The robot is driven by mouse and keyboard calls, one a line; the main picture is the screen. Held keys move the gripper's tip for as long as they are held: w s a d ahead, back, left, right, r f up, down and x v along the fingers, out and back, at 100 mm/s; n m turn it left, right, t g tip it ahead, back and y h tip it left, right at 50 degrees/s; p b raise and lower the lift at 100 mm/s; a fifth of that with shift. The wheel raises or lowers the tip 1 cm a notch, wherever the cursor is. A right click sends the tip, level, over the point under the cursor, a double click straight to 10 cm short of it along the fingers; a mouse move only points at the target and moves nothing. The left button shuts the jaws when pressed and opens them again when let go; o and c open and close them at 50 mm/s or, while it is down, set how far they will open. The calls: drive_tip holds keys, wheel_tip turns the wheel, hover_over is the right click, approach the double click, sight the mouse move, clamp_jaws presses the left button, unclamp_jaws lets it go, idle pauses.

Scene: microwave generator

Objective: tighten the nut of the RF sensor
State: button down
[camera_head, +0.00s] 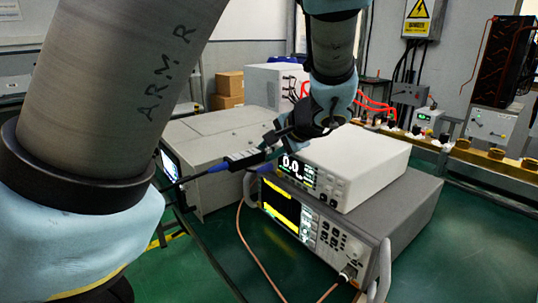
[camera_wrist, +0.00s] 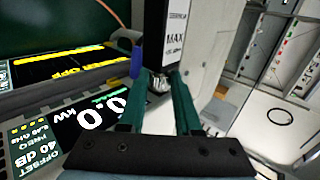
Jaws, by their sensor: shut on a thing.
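The RF sensor (camera_head: 243,159) is a dark slim body with a pale label and a blue sleeve on its cable end. It is held in the air at a slant, left of and in front of the white power meter (camera_head: 350,164). In the wrist view the sensor body (camera_wrist: 177,35) with its "MAX" label stands beyond the fingers. The metallic nut (camera_wrist: 159,82) shows between the fingertips. My gripper (camera_head: 274,137) is shut on the sensor's nut end, with one green finger on each side in the wrist view (camera_wrist: 160,90). What the nut meets is hidden.
The white meter, reading 0.0, stands on a larger grey instrument (camera_head: 411,215) with a yellow-marked screen. A beige cabinet (camera_head: 215,135) stands behind to the left. A copper-coloured cable (camera_head: 250,248) hangs in front. Green floor is open at the lower left.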

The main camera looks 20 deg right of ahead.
idle(0.3)
drive_tip(key=c, duration=0.6)
unclamp_jaws()
drive_tip(key=v, duration=1)
drive_tip(key=shift+s+r+b, duration=0.25)
drive_tip(key=shift+s+b, duration=0.05)
drive_tip(key=shift+b, duration=0.15)
